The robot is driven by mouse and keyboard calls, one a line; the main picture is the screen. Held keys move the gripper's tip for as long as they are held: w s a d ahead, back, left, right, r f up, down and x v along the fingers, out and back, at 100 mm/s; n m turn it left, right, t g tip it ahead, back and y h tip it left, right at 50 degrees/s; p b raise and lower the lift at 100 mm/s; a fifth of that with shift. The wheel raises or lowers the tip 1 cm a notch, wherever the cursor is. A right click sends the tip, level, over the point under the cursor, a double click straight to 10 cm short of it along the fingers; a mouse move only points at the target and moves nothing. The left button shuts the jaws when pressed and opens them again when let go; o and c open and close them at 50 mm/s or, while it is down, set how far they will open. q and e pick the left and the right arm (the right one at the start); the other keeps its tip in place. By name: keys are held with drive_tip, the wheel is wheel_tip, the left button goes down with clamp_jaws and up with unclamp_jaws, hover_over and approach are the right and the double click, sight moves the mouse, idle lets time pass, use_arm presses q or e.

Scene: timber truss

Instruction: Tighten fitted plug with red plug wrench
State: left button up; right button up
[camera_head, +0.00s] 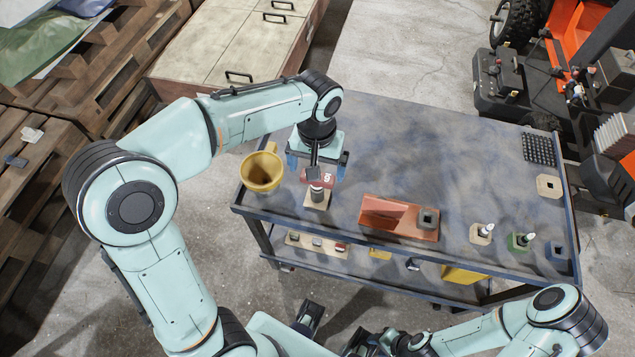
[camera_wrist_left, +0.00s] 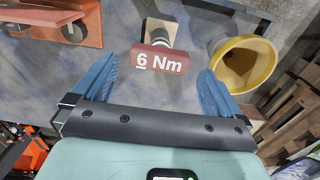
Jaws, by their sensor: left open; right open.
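The red plug wrench (camera_head: 316,177) stands upright on a small wooden block near the table's front-left edge; its red head, marked 6 Nm, also shows in the left wrist view (camera_wrist_left: 160,58). My left gripper (camera_head: 317,172) is open above it, pointing down. In the left wrist view its blue fingers (camera_wrist_left: 158,72) are apart on either side of the red head, without a clear touch. Small blocks in tan (camera_head: 481,234), green (camera_head: 520,241) and blue (camera_head: 557,251) stand at the right; two have white-topped pieces. I cannot tell which plug is fitted. My right gripper (camera_head: 335,328) is open and low in front.
A yellow funnel-like cup (camera_head: 261,171) stands close left of my left gripper. An orange tray (camera_head: 385,215) with a dark square piece is to the right. A black grid (camera_head: 538,149) and a tan plate (camera_head: 549,187) lie farther right. The table's back middle is clear.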

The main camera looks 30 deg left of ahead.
use_arm(q)
wheel_tip(320, 180, down, 5)
drive_tip(key=shift+w+a+f, duration=0.1)
drive_tip(key=shift+w+f, duration=0.05)
drive_tip(key=shift+f, duration=0.05)
use_arm(e)
drive_tip(key=shift+s+f, duration=0.1)
drive_tip(key=shift+f, duration=0.15)
use_arm(q)
drive_tip(key=c, duration=1)
drive_tip(key=shift+o, duration=0.2)
drive_tip(key=shift+r, duration=0.2)
wheel_tip(320, 180, up, 20)
drive_tip(key=p, duration=0.3)
use_arm(e)
drive_tip(key=r, duration=0.1)
drive_tip(key=w+r, duration=0.1)
drive_tip(key=r, duration=0.2)
drive_tip(key=shift+w, duration=0.4)
use_arm(q)
drive_tip(key=shift+f, duration=0.15)
